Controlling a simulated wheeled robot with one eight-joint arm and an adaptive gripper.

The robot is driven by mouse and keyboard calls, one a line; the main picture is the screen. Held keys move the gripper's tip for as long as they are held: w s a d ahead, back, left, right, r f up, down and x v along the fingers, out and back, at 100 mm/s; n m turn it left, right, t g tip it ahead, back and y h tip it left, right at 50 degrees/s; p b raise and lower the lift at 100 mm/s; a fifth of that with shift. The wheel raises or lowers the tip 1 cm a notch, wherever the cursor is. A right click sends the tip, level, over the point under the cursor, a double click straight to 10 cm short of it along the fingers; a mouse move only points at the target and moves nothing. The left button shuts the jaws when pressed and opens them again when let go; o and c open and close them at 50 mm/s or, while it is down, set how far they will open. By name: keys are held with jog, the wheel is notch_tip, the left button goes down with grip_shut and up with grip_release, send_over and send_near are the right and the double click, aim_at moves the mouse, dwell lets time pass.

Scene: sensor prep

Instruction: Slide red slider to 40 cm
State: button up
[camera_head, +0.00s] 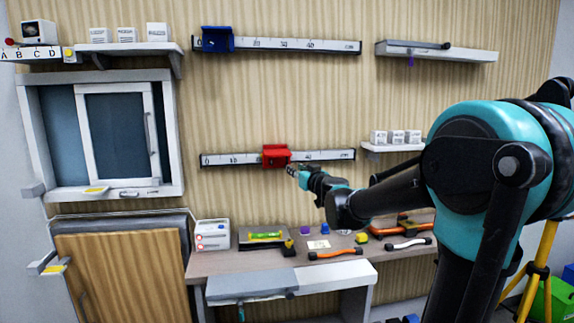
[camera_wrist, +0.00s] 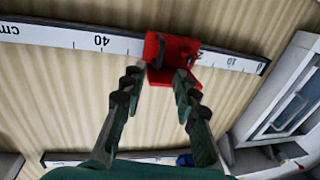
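The red slider (camera_head: 276,156) sits on the lower white ruler rail (camera_head: 330,156) on the wall. In the head view it covers the marks between about 20 and 40. In the wrist view, which is upside down, the red slider (camera_wrist: 172,62) lies just past my fingertips, with the 40 mark to its left and a partly hidden 20 mark at its right edge. My gripper (camera_head: 297,172) is in front of the slider's lower right side. In the wrist view my gripper (camera_wrist: 158,88) has its fingers spread, one tip near the slider's left edge and the other overlapping its lower front.
A blue slider (camera_head: 217,40) sits near the low end of the upper ruler rail (camera_head: 335,46). A shelf with white boxes (camera_head: 395,137) is right of the lower rail. The workbench (camera_head: 215,263) below holds tools and small items. A sliding window (camera_head: 120,130) is at left.

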aim_at(287, 163)
jog(key=x, duration=0.9)
jog(key=shift+w, duration=0.1)
jog(key=shift+c, duration=0.5)
grip_shut()
